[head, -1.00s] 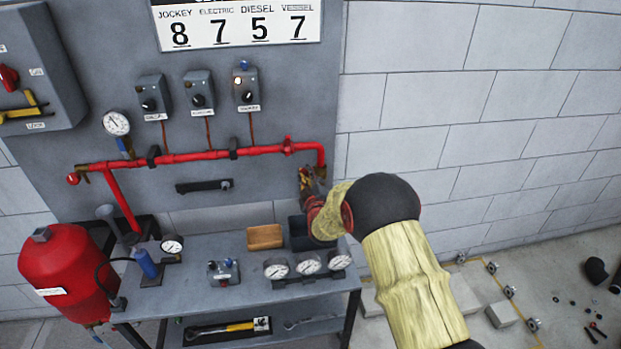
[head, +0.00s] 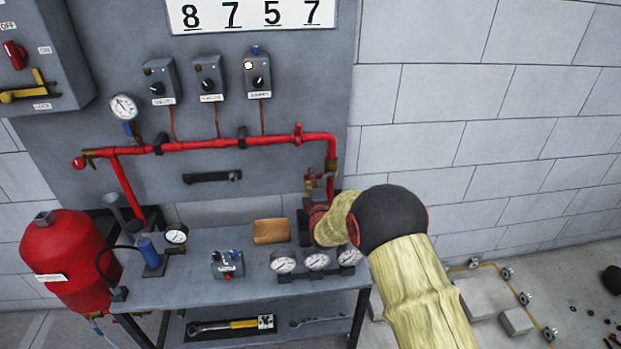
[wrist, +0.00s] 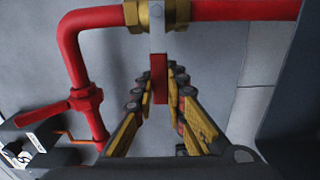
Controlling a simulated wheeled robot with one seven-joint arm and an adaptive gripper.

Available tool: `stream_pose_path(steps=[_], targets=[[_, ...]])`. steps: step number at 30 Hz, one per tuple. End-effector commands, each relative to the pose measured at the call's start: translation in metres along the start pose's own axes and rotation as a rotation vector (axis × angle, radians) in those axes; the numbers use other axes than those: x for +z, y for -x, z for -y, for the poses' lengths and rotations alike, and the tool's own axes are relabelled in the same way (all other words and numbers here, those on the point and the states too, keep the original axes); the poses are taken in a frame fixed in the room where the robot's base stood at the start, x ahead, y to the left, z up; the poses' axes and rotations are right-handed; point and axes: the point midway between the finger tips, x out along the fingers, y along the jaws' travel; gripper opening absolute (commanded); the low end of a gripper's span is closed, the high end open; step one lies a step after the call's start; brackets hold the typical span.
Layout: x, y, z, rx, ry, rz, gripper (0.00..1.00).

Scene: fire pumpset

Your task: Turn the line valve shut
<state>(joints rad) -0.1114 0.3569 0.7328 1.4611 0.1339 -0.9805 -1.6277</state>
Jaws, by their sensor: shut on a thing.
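The line valve has a brass body (wrist: 157,12) on the red pipe and a silver stem with a red lever (wrist: 159,78). In the wrist view the lever runs across the line of the pipe. My gripper (wrist: 160,85) has its yellow-and-black fingers on both sides of the lever and is shut on it. In the head view the brass fitting (head: 332,165) shows on the pipe's downward run at the right. My gripper (head: 312,182) is just left of it, partly hidden by my wrist, and the lever cannot be made out there.
A grey bench (head: 200,290) stands below, with several gauges (head: 317,261) and a wooden block (head: 271,231). A red tank (head: 68,255) is at the left. Control boxes (head: 209,78) hang above the red pipe (head: 215,143). The wall at right is clear.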

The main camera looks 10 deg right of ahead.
Motion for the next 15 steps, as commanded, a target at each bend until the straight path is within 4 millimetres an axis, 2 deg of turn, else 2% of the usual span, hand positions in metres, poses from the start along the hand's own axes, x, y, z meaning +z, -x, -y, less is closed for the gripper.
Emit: stream_pose_path(steps=[15], targets=[[-0.0001, -0.0016, -0.0032, 0.009, 0.03, 0.0, 0.0]])
